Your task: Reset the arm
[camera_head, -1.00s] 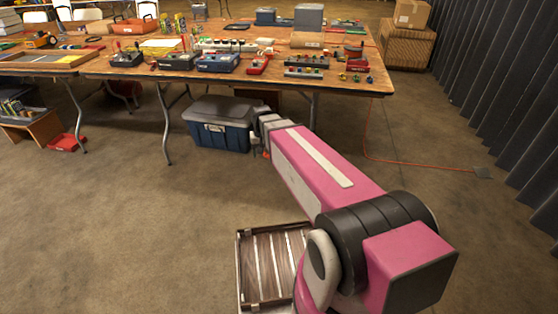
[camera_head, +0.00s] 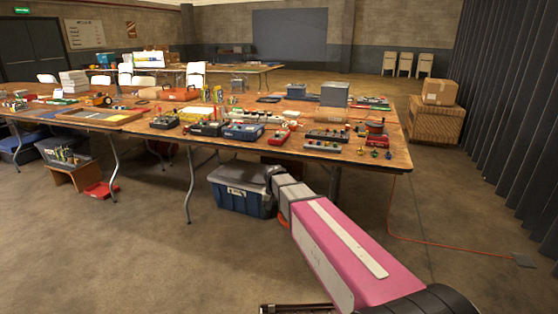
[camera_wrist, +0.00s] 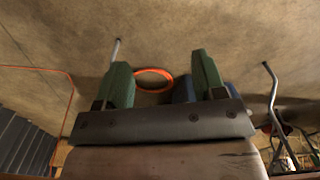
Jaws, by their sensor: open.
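My pink arm reaches forward and low toward the front of the wooden table (camera_head: 310,162). In the head view its grey wrist end overlaps the right side of a blue tote with a grey lid (camera_head: 240,192) under the table; the fingers cannot be made out there. In the wrist view my gripper (camera_wrist: 160,72) has two green fingers standing well apart, with nothing held between them. An orange ring (camera_wrist: 153,72) shows beyond the fingers, against the floor. A dark blue shape behind the right finger is mostly hidden.
The table carries several boxes and devices, with small coloured pieces (camera_head: 374,153) near its right front edge. Metal table legs (camera_head: 190,185) stand near the tote. An orange cord (camera_head: 440,243) runs over the floor at right. A wicker crate (camera_head: 433,124) bears a carton (camera_head: 439,92). The left foreground floor is open.

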